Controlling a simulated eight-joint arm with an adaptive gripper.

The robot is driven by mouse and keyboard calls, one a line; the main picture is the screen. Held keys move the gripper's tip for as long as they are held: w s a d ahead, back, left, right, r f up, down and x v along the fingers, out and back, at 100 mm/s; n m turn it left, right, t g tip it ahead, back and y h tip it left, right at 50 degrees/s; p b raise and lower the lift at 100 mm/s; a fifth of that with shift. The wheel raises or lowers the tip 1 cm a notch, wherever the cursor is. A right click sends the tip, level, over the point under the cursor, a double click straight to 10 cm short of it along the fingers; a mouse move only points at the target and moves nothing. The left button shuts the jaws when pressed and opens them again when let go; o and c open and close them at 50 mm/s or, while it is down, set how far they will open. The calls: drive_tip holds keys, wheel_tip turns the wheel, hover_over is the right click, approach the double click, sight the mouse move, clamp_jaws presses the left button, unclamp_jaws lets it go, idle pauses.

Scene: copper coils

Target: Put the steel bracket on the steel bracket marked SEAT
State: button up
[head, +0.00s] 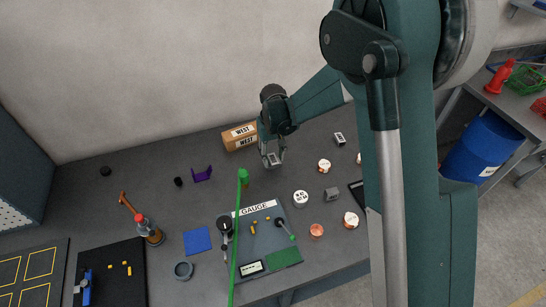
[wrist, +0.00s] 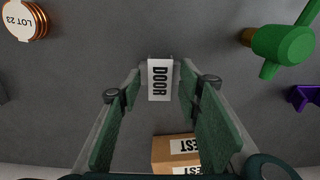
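A small grey block-like piece with a white DOOR label (wrist: 160,80) shows in the wrist view, between and just beyond my fingertips. My gripper (head: 272,159) is low over the table in the head view, in front of the cardboard box. In the wrist view my gripper (wrist: 160,78) is open, with a gap on each side of the DOOR piece. Two other small grey metal pieces show in the head view: one with a pale, unreadable mark (head: 339,139) at the back, and one (head: 331,194) nearer. I cannot read SEAT on anything.
The cardboard box (head: 240,137) marked WEST stands close behind my gripper. A tall green pole-like thing (head: 238,225) rises to the left. Copper coils (head: 324,166) stand to the right. A GAUGE board (head: 262,260) with tools lies in front; a purple holder (head: 202,174) sits left.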

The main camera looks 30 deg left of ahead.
sight(275, 159)
drive_tip(key=shift+r, duration=0.2)
wheel_tip(275, 159, up, 12)
drive_tip(key=shift+p, duration=0.35)
idle(0.5)
idle(0.6)
drive_tip(key=s+d+r+m+t, duration=0.1)
drive_tip(key=d+r, duration=0.5)
drive_tip(key=d, duration=0.5)
drive_tip(key=s+d+r+m+t+y, duration=0.1)
drive_tip(key=d+r+m, duration=0.1)
drive_tip(key=d+r, duration=0.6)
drive_tip(key=s+d+r+m+t, duration=0.15)
drive_tip(key=d+r, duration=0.25)
drive_tip(key=d, duration=0.9)
drive_tip(key=s+d+m+t, duration=0.2)
drive_tip(key=s+d, duration=0.7)
drive_tip(key=d, duration=0.2)
drive_tip(key=s+d+m+t+h, duration=0.1)
drive_tip(key=s+d+m, duration=0.1)
drive_tip(key=s+d, duration=0.7)
drive_tip(key=d, duration=0.3)
drive_tip(key=shift+s+d+t, duration=0.25)
drive_tip(key=shift+s+t, duration=0.1)
drive_tip(key=shift+s, duration=0.05)
